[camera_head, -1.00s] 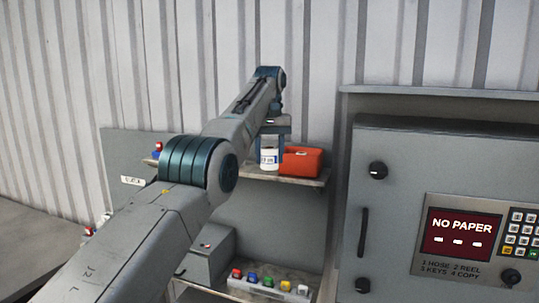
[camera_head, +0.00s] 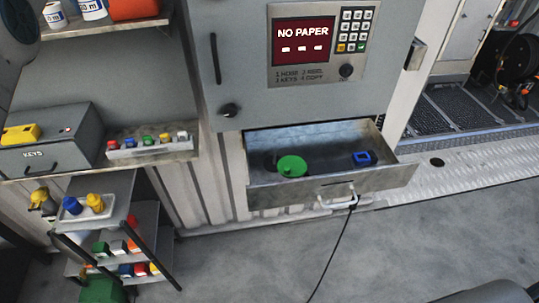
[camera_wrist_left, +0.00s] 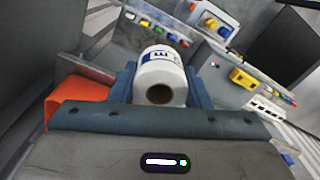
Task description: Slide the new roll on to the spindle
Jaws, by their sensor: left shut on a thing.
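In the left wrist view, a white roll (camera_wrist_left: 158,70) with a blue label and a dark hollow core sits between the blue fingers of my left gripper (camera_wrist_left: 162,82). The gripper is shut on it, with the core's open end facing the wrist. In the head view, two white labelled cylinders, one at the left (camera_head: 54,14) and one to its right (camera_head: 92,8), show at the top left, cut by the frame edge. The open drawer (camera_head: 335,188) below the cabinet holds a green disc (camera_head: 292,166). I cannot clearly make out the spindle. My right gripper is not in view.
A blue block (camera_head: 364,158) lies in the drawer. The panel (camera_head: 304,32) reads NO PAPER. An orange box (camera_head: 134,8), a KEYS box (camera_head: 50,140) and a small rack (camera_head: 150,225) stand left. The floor ahead is clear.

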